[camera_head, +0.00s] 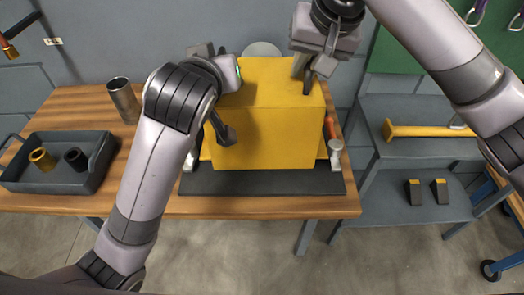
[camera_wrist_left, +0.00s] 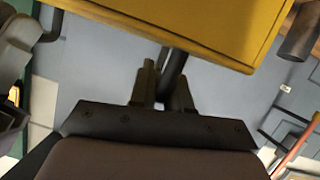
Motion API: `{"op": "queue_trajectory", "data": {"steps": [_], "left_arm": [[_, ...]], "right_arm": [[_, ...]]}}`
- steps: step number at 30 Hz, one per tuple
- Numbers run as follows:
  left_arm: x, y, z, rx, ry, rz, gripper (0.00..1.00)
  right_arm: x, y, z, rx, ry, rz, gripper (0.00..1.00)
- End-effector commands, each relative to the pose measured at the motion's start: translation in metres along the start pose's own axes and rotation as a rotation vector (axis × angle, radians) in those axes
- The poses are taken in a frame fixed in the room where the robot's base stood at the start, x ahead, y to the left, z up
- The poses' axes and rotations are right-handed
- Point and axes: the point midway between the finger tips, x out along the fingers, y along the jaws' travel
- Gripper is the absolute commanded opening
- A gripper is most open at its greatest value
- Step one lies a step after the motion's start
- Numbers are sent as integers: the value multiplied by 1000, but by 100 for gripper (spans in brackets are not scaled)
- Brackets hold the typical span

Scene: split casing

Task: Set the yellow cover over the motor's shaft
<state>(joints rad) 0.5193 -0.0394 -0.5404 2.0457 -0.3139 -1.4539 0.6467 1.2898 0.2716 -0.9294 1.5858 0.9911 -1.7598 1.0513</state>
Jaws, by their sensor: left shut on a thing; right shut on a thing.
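The yellow cover (camera_head: 268,130) is a large box standing upright in the middle of the bench, above a dark mat (camera_head: 262,182). I cannot tell whether it is resting or held just above what is beneath it. My right gripper (camera_head: 307,76) is shut at the cover's upper right edge. My left gripper (camera_wrist_left: 166,90) is shut on a dark bar-like handle (camera_wrist_left: 173,68) by the cover, seen in the left wrist view; my own arm mostly hides it in the head view. The motor and its shaft cannot be made out behind the cover.
A grey tray (camera_head: 100,170) with a yellow ring (camera_head: 42,159) and a black ring (camera_head: 76,158) stands at the left. A metal cup (camera_head: 123,100) is behind it. A red-handled tool (camera_head: 330,128) lies close to the cover's right side. A yellow-handled hammer (camera_head: 425,131) lies on the right shelf.

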Motion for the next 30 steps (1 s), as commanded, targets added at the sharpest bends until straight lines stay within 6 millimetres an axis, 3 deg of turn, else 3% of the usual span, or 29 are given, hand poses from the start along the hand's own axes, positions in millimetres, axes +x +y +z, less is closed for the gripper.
{"op": "queue_trajectory", "data": {"steps": [11, 30], "left_arm": [[0, 3, 1, -1, 5, 11, 0], [9, -2, 24, -1, 5, 11, 0]], "right_arm": [[1, -4, 2, -6, 2, -11, 0], [24, 2, 11, -6, 2, -11, 0]]}}
